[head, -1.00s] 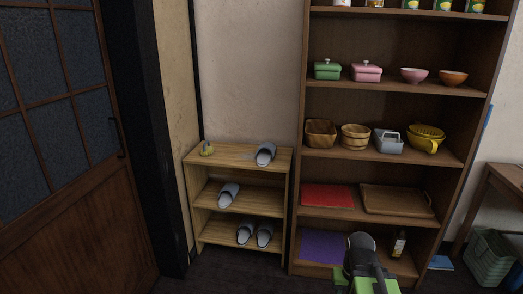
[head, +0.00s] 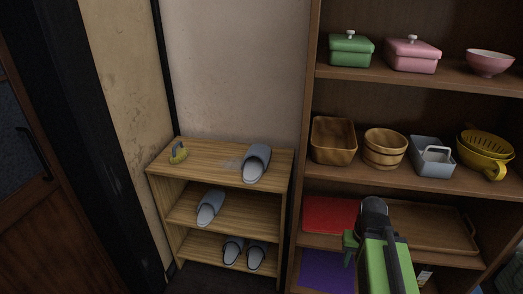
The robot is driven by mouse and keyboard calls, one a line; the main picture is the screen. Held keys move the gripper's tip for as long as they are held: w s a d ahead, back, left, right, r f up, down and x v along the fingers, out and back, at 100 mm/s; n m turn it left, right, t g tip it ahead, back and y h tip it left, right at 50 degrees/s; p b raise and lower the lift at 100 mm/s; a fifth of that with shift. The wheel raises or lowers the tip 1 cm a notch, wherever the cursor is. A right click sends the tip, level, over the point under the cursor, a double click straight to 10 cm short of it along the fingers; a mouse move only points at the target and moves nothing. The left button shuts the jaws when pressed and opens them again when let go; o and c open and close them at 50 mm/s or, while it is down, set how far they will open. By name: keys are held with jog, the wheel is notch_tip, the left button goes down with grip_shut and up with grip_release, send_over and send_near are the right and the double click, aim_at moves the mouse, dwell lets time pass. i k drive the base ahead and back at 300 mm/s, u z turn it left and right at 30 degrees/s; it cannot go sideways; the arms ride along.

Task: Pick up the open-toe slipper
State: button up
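Several grey-blue open slippers sit on a small wooden rack. One slipper (head: 256,163) lies on the top board at the right. One slipper (head: 210,208) lies alone on the middle shelf. A left slipper (head: 233,250) and a right slipper (head: 256,254) stand side by side on the bottom shelf. I cannot tell which of them the task names. My gripper (head: 350,246) shows at the lower middle, in front of the large shelf and right of the rack, apart from all slippers. Its fingers are small and partly hidden by my arm, so their opening is unclear.
A tall shelf (head: 312,120) with boxes, bowls, baskets and trays stands at the right. A dark post and door are at the left.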

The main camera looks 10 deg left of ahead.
aim_at(258, 156)
jog(key=u, duration=1.5)
jog(key=i, duration=0.9)
jog(key=u, duration=0.6)
jog(key=k, duration=0.2)
jog(key=u, duration=1.95)
jog(key=k, duration=0.5)
jog(key=z, duration=0.15)
jog(key=i, duration=0.55)
jog(key=u, duration=0.15)
jog(key=k, duration=0.6)
jog(key=z, duration=0.05)
